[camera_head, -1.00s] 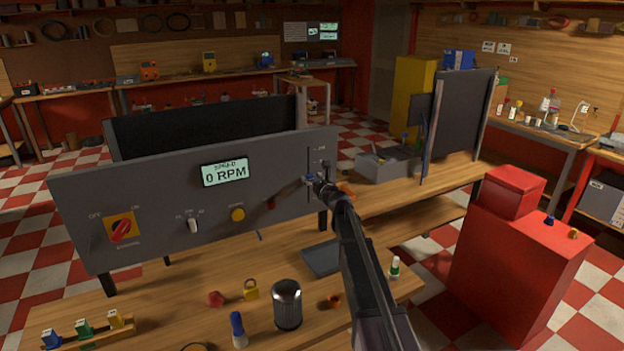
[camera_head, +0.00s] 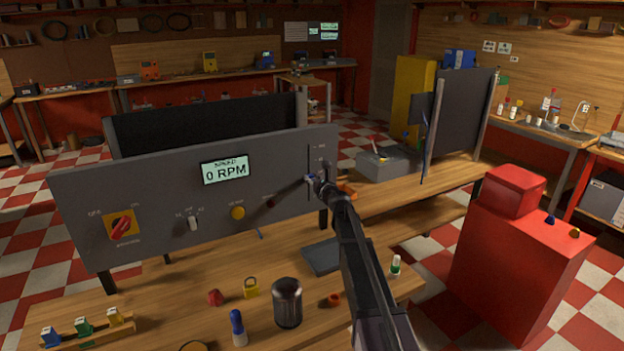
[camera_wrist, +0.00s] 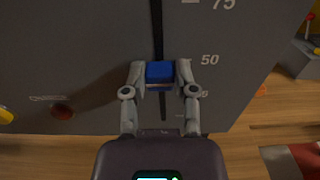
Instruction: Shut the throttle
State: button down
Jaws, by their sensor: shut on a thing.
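The throttle is a slider with a blue knob (camera_wrist: 159,72) in a dark vertical slot (camera_wrist: 157,22) on the grey panel (camera_head: 110,198). In the wrist view the knob sits near the "50" label, slightly below it, with "75" higher up. A lower label is mostly hidden by a finger. My gripper (camera_wrist: 160,75) is shut on the knob, one finger on each side. In the head view my gripper (camera_head: 314,182) is at the panel's right end and largely covers the knob. The speed display (camera_head: 225,170) reads 0 RPM.
The panel also carries a red rotary switch on a yellow plate (camera_head: 121,227), a small selector (camera_head: 193,222) and a yellow button (camera_head: 237,213). A dark can (camera_head: 288,303), padlock (camera_head: 251,288) and blue-capped bottle (camera_head: 238,328) stand on the bench below. A red cabinet (camera_head: 515,270) is at right.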

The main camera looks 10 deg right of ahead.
aim_at(309, 198)
jog(key=shift+f+b, duration=4.5)
jog(key=shift+f, duration=0.3)
jog(key=shift+s, duration=0.1)
jog(key=c, duration=0.8)
grip_release()
jog(key=shift+c, duration=0.2)
jog(key=o, duration=0.4)
jog(key=shift+f, duration=0.1)
jog(key=shift+o, duration=0.2)
jog(key=v, duration=1.2)
